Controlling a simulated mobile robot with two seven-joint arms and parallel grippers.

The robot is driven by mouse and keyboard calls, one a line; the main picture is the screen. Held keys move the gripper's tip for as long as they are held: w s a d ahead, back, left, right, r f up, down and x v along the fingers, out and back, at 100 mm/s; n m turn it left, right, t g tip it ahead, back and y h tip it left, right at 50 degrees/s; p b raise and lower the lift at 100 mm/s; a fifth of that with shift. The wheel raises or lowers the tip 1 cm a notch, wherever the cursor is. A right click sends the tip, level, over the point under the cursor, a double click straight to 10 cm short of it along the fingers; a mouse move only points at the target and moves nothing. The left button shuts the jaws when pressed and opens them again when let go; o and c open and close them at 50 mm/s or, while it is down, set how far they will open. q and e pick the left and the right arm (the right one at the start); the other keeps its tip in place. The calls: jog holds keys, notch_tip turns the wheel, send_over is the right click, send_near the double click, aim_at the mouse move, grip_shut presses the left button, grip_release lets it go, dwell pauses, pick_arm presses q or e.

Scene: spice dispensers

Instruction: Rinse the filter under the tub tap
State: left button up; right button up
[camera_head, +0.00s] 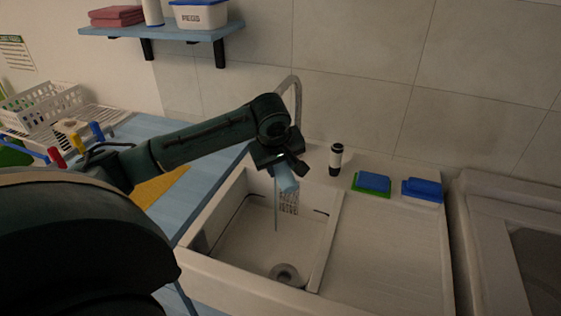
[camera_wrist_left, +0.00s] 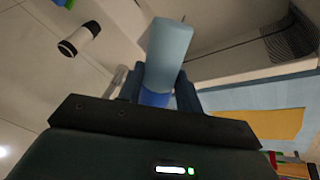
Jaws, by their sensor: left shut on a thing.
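My left gripper (camera_head: 277,160) reaches over the white tub (camera_head: 222,207) and is shut on a light blue piece, which I take for the filter (camera_head: 286,178). In the left wrist view the filter (camera_wrist_left: 168,52) sticks out beyond the fingers, with a darker blue part (camera_wrist_left: 154,97) between them. The grey gooseneck tap (camera_head: 296,95) rises behind the gripper; its outlet is hidden by my arm. A thin vertical streak (camera_head: 276,215) hangs below the gripper; I cannot tell if it is water. My right gripper is not in view.
A black-and-white bottle (camera_head: 336,160) and two blue-topped sponges (camera_head: 372,183) (camera_head: 422,190) stand behind the clear drainboard (camera_head: 385,240). A blue shelf (camera_head: 165,32) hangs at upper left.

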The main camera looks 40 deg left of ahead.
pick_arm(q)
jog(key=shift+s+d, duration=0.2)
jog(key=shift+s, duration=0.75)
jog(key=shift+s+d, duration=0.25)
jog(key=shift+s, duration=0.65)
jog(key=shift+s+d, duration=0.2)
jog(key=shift+s, duration=0.75)
jog(key=shift+r, duration=0.1)
jog(key=s+d+r, duration=0.1)
jog(key=s+r, duration=0.3)
jog(key=s, duration=0.1)
